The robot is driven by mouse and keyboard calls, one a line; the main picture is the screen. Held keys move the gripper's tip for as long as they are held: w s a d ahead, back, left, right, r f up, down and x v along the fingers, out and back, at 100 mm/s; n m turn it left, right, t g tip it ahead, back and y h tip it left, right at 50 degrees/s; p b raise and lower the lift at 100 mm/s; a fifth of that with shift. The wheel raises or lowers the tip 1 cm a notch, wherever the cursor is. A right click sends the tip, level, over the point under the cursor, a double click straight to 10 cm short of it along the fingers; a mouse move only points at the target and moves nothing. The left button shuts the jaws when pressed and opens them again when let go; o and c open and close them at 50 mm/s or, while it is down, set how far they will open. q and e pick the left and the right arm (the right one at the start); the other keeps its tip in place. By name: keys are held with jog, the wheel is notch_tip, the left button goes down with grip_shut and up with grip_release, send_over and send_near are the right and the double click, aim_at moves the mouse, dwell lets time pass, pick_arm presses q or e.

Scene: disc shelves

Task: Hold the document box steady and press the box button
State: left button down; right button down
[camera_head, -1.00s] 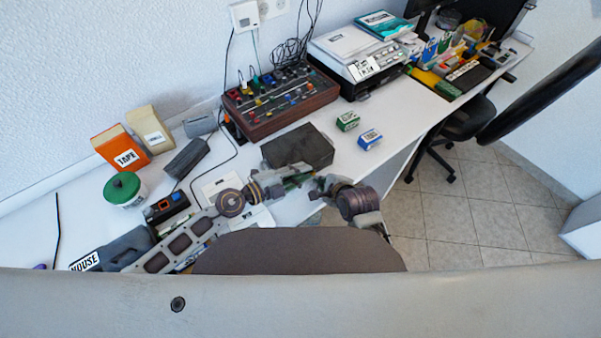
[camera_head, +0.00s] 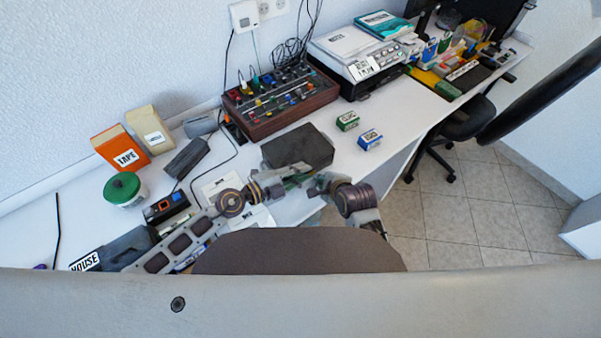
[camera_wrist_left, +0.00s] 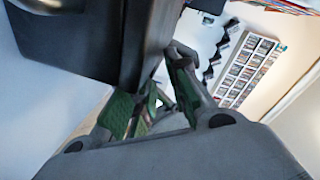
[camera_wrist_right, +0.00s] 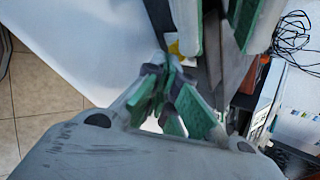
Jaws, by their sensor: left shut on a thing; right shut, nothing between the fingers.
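The document box is the dark grey box (camera_head: 298,146) near the front edge of the white desk, in the middle of the head view. It also shows as a dark block in the left wrist view (camera_wrist_left: 148,40). My left gripper (camera_head: 298,180) is at the box's near side, shut on its edge. My right gripper (camera_head: 318,186) is shut and empty, just right of the left one and close to the box's near side. Its closed green-padded fingers show in the right wrist view (camera_wrist_right: 166,80). I cannot make out the button or whether the fingertips touch it.
A brown mixer panel (camera_head: 280,105) stands behind the box. Green (camera_head: 347,121) and blue (camera_head: 369,139) small cartons lie to its right. A black cable and a dark grey block (camera_head: 187,158) lie to its left. Desk space just right of the box is clear.

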pick_arm(q)
jog(key=shift+s+a+f, duration=0.1)
jog(key=shift+s+f, duration=0.2)
jog(key=shift+f, duration=0.45)
pick_arm(e)
jog(key=shift+s+d, duration=0.1)
jog(key=shift+s, duration=0.15)
jog(key=shift+s+d+f, duration=0.1)
jog(key=shift+s, duration=0.05)
jog(key=shift+s+d, duration=0.55)
jog(key=shift+s, duration=0.25)
jog(key=shift+s+d, duration=0.5)
jog(key=shift+s, duration=0.3)
jog(key=shift+s+d, duration=0.55)
jog(key=shift+s, duration=0.25)
pick_arm(q)
jog(key=c, duration=1.4)
grip_release()
jog(key=shift+c, duration=0.2)
jog(key=shift+o, duration=0.8)
jog(key=shift+w, duration=0.1)
jog(key=shift+w+r, duration=0.15)
pick_arm(e)
jog(key=shift+w, duration=0.1)
pick_arm(q)
jog(key=shift+w+r, duration=0.1)
jog(key=shift+r, duration=0.05)
